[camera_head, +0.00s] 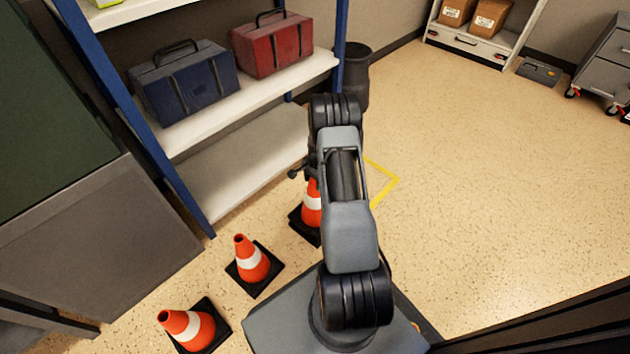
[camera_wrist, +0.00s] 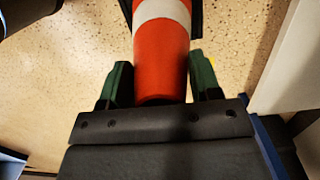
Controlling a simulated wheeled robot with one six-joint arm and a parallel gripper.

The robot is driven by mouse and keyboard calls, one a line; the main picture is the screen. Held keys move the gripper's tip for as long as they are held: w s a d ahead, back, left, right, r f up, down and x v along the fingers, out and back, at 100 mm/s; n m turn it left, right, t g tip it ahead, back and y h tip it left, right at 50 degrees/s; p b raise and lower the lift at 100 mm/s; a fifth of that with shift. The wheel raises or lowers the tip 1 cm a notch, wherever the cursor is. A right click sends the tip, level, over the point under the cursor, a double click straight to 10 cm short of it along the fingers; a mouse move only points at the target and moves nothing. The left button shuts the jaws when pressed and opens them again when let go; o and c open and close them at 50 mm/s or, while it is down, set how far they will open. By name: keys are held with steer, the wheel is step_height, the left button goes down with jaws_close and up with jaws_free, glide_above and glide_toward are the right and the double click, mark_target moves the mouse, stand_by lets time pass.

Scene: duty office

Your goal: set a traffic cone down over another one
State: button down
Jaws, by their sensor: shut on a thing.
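My gripper (camera_wrist: 160,72) is shut on an orange cone (camera_wrist: 162,50) with a white band; its two green fingers sit on either side of the cone near its narrow end. In the head view a cone (camera_head: 311,208) with a black square base shows partly behind my arm, and it appears to be this one. I cannot tell if its base touches the floor. A second cone (camera_head: 249,259) stands upright on the floor to its left. A third cone (camera_head: 190,328) stands nearer, at the bottom left. My gripper is mostly hidden by my arm in the head view.
A shelf rack (camera_head: 240,150) with blue posts holds a blue toolbag (camera_head: 184,82) and a red one (camera_head: 272,47), close beside the cones. A dark bin (camera_head: 356,80) stands behind my arm. Yellow tape (camera_head: 387,180) marks the floor right of my arm. Open floor lies right.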

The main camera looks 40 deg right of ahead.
steer(key=shift+c, duration=1.2)
jaws_free()
step_height(320, 180, up, 14)
steer(key=d+p, duration=0.1)
steer(key=p, duration=0.4)
steer(key=shift+d, duration=0.35)
steer(key=shift+w+f, duration=0.1)
